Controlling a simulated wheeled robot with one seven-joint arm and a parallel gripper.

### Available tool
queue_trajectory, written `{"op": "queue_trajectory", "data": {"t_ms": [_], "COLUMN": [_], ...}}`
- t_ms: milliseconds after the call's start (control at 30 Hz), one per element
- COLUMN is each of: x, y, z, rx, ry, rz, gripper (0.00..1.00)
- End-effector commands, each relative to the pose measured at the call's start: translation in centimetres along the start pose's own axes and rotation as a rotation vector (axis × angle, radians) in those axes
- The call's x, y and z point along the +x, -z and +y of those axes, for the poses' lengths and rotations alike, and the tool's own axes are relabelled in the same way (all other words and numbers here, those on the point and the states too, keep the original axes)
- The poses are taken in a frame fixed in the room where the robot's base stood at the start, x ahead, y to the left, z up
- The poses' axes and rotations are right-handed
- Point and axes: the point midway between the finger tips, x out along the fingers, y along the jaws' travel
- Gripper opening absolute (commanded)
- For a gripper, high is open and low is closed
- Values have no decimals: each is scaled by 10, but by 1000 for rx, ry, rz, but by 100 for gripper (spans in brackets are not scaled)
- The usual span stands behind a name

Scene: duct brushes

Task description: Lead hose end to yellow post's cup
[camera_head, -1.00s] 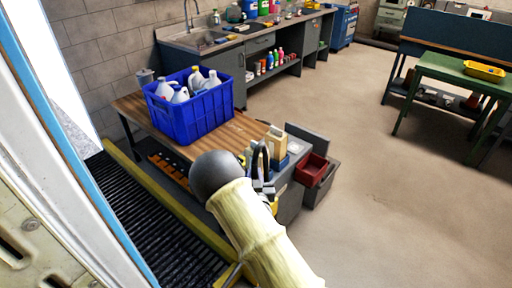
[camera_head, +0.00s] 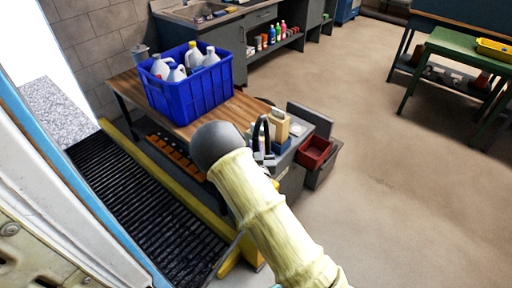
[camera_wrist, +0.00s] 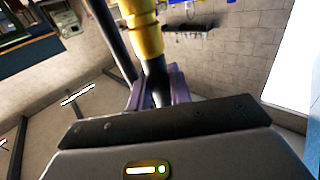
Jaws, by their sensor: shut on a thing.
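My gripper (camera_head: 264,158) is beyond my pale-sleeved arm, in front of the small cabinet. A black hose-like loop (camera_head: 262,127) rises from it. In the wrist view, the jaws (camera_wrist: 158,88) are shut on a black piece (camera_wrist: 157,80) with a yellow collar (camera_wrist: 145,32) above it, which looks like the hose end. A dark tube (camera_wrist: 108,38) runs up to its left. A yellow upright part (camera_head: 229,258) shows low beside my arm; I cannot tell whether it is the post. No cup is clearly visible.
A wooden-topped bench (camera_head: 240,110) holds a blue crate (camera_head: 190,98) of jugs. A cabinet with an open red drawer (camera_head: 315,152) stands right of my gripper. A black grating with a yellow edge (camera_head: 165,175) lies left. The floor at right is open; a green table (camera_head: 460,45) stands farther back.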

Motion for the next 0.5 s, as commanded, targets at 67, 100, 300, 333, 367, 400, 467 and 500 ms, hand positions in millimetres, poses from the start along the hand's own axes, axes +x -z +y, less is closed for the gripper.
{"op": "queue_trajectory", "data": {"t_ms": [67, 100, 300, 333, 367, 400, 467, 500], "x": [0, 0, 0, 0, 0, 0, 0, 0], "y": [-9, -13, -32, -35, -38, -41, -45, -47], "z": [0, 0, 0, 0, 0, 0, 0, 0], "rx": [-1, -1, -2, -1, -1, -1, -1, -1], "ry": [0, 1, 1, 1, 1, 1, 0, 1], "rz": [1, 1, 1, 1, 1, 1, 1, 2], "gripper": [0, 0, 0, 0, 0, 0, 0, 0]}}
